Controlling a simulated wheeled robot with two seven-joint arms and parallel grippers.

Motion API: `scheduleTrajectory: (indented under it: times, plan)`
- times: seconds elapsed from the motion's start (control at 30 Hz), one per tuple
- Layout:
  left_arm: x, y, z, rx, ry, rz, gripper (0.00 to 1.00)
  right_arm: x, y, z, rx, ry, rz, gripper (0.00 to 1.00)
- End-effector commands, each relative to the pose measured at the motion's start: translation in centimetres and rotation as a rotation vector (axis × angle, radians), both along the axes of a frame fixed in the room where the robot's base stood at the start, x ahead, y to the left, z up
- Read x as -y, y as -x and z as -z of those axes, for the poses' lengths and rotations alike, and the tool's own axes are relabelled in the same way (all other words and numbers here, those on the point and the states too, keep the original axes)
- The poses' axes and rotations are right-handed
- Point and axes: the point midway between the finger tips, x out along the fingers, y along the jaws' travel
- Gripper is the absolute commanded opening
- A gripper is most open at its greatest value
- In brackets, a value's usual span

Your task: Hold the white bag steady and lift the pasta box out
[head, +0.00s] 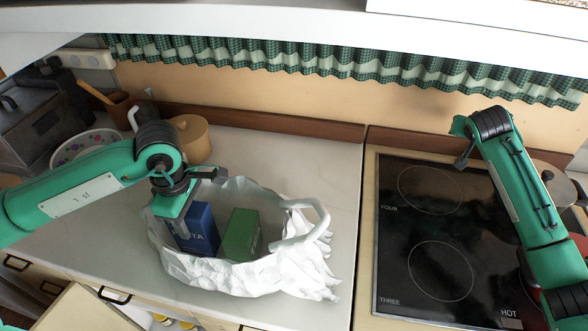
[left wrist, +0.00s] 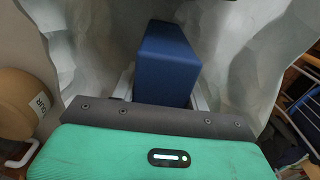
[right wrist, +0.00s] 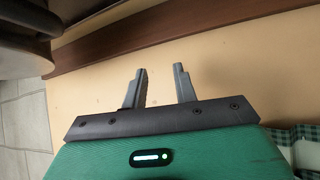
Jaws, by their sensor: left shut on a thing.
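The white bag (head: 300,268) stands open and crumpled on the counter, with a handle loop on its right side. The blue pasta box (head: 204,230), with the letters TA showing, stands inside the bag at the left. My left gripper (head: 182,226) reaches down into the bag and is shut on the pasta box. In the left wrist view the pasta box (left wrist: 166,60) sits between the two fingers. My right gripper (right wrist: 160,74) is open and empty, raised over the cooktop away from the bag. Its fingers are barely visible in the head view.
A green box (head: 241,235) stands in the bag right of the pasta box. The black cooktop (head: 400,280) is to the right. A patterned bowl (head: 85,146) and a round wooden container (head: 192,138) stand behind the left arm. The counter behind the bag is clear.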

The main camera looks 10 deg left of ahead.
Motion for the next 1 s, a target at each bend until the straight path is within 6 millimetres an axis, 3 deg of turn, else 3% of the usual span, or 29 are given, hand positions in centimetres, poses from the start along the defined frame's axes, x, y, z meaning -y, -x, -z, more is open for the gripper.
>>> scheduleTrajectory:
  times: [0.03, 0.27, 0.47, 0.6, 0.8, 0.9, 1.0]
  plan:
    - [0.0, 0.0, -0.1, 0.001, 0.0, 0.0, 0.06, -3.2, -0.1, -0.3, -0.012, -0.061, -0.023, 0.29]
    - [0.0, 0.0, 0.0, 0.001, 0.0, 0.0, 0.06, -16.7, 1.4, -2.0, -0.118, -0.297, -0.134, 0.29]
    - [0.0, 0.0, 0.0, 0.001, 0.0, 0.0, 0.06, -27.9, 5.4, -3.9, -0.267, -0.427, -0.236, 0.29]
    - [0.0, 0.0, 0.0, 0.001, 0.0, 0.0, 0.06, -34.9, 9.9, -5.1, -0.405, -0.474, -0.298, 0.29]
    - [0.0, 0.0, 0.0, 0.001, 0.0, 0.0, 0.06, -42.7, 18.6, -6.2, -0.644, -0.441, -0.348, 0.29]
    - [0.0, 0.0, 0.0, 0.001, 0.0, 0.0, 0.06, -44.4, 22.8, -6.5, -0.748, -0.377, -0.342, 0.29]
    - [0.0, 0.0, 0.0, 0.001, 0.0, 0.0, 0.06, -44.5, 25.4, -7.1, -0.805, -0.312, -0.329, 0.29]
